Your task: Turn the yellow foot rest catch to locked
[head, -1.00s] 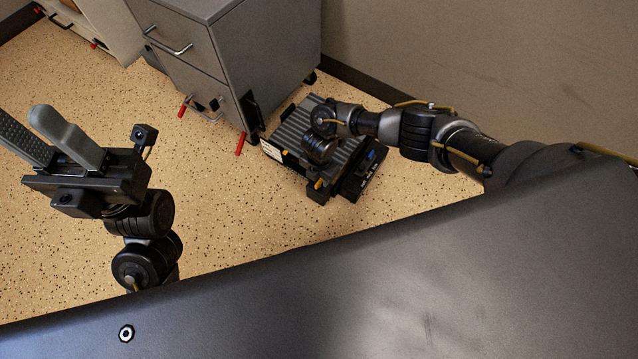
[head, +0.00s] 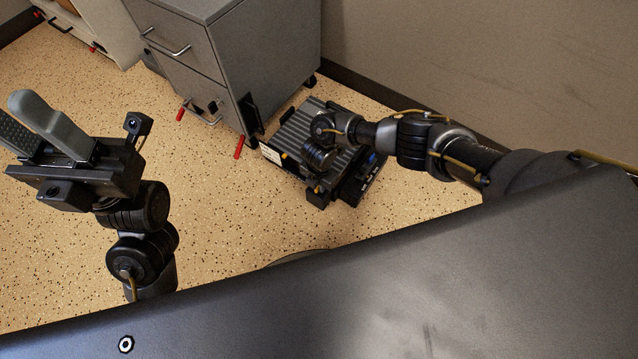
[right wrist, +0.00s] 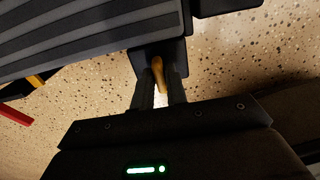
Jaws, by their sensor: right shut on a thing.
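The foot rest (head: 292,128) is a dark box with a grey ribbed top on the floor beside the cabinet. Its ribbed top also shows in the right wrist view (right wrist: 80,38). The yellow catch (right wrist: 158,72) is a short lever near the foot rest's edge. My right gripper (right wrist: 160,90) is shut on it, one finger on each side. In the head view my right wrist hides the catch and fingertips. My left gripper (head: 14,112) is raised at the left, open and empty, far from the foot rest.
A grey drawer cabinet (head: 225,65) with red levers (head: 239,147) at its foot stands just behind the foot rest. A wall (head: 470,60) rises at the back right. The speckled floor (head: 225,215) is clear in front.

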